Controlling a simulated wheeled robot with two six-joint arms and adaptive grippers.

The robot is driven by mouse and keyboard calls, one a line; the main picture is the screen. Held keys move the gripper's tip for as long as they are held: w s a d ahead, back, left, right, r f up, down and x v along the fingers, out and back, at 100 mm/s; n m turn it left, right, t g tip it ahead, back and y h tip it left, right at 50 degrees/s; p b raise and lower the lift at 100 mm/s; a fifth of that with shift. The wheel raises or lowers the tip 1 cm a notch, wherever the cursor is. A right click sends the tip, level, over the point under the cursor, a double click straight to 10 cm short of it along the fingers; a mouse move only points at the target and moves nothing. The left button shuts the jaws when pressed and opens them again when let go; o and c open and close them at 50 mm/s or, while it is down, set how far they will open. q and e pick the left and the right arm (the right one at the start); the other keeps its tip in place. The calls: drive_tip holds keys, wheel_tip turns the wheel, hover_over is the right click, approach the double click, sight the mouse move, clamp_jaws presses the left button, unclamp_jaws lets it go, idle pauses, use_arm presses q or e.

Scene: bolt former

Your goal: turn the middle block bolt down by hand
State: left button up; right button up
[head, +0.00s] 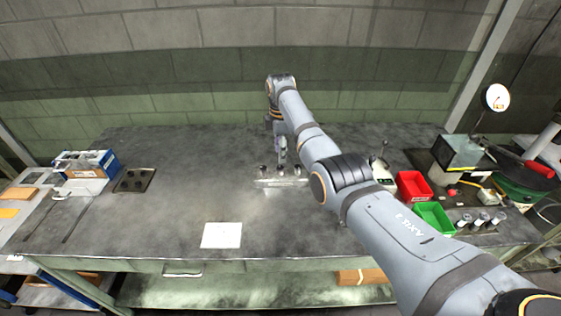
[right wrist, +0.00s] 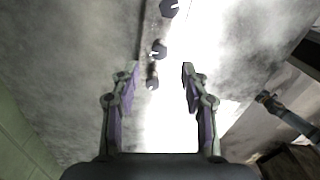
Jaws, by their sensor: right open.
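A pale block (head: 268,184) stands on the workbench with a row of dark bolts along it. The middle bolt (right wrist: 158,48) shows in the right wrist view, with one bolt (right wrist: 168,8) above it in the picture and another (right wrist: 152,83) below it. My right gripper (head: 281,160) is over the block, close to the middle bolt in the head view. Its fingers (right wrist: 160,72) are apart with nothing gripped. The lowest bolt and the middle bolt appear between or just past the fingertips; the height gap is unclear. My left gripper is not in view.
A white sheet (head: 222,235) lies front centre on the bench (head: 150,225). A dark tray (head: 134,180) and a blue box (head: 88,163) are at left. Red (head: 413,186) and green (head: 434,218) bins stand at right, near my right arm.

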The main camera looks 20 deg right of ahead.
sight(281, 167)
wheel_tip(281, 167, down, 6)
drive_tip(key=shift+r, duration=0.2)
drive_tip(key=shift+c, duration=0.5)
clamp_jaws()
